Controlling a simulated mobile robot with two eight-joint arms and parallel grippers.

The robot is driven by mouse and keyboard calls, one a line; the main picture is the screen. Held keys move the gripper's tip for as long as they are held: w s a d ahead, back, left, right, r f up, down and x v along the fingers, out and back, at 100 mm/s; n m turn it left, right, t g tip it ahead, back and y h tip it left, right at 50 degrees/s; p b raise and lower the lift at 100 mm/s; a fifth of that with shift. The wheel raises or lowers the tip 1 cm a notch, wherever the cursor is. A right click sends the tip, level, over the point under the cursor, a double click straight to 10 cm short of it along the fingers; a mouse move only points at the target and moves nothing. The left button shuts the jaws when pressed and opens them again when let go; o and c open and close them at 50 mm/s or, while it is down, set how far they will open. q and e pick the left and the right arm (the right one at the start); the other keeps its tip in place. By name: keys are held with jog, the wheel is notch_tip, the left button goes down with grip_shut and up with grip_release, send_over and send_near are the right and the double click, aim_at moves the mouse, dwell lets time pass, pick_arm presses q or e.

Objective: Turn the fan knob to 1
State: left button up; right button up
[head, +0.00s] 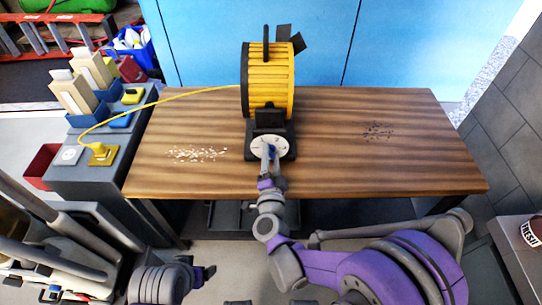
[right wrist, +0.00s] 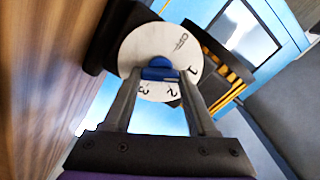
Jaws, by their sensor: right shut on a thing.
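The yellow and black fan (head: 270,75) stands on the wooden table. A white round dial (head: 257,142) is at the front of its base. In the right wrist view the dial (right wrist: 137,48) carries the marks OFF, 1, 2 and 3. The blue fan knob (right wrist: 158,73) is at the dial's middle. My right gripper (right wrist: 160,75) is shut on the knob, one finger on each side. In the head view my right gripper (head: 271,150) covers part of the dial. Which mark the knob points to I cannot tell. My left gripper (head: 205,275) is low in the head view, away from the table; its jaws are unclear.
A yellow cable (head: 165,98) runs from the fan to a yellow plug (head: 102,154) on the grey side unit at left. Light crumbs (head: 195,154) and dark bits (head: 378,131) lie on the table (head: 420,165). Blue panels (head: 400,45) stand behind it.

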dwell(0.3)
jog(key=o, duration=1.4)
jog(key=shift+c, duration=0.2)
jog(key=s, duration=1.1)
jog(key=shift+p, duration=0.45)
jog(key=shift+w, duration=0.1)
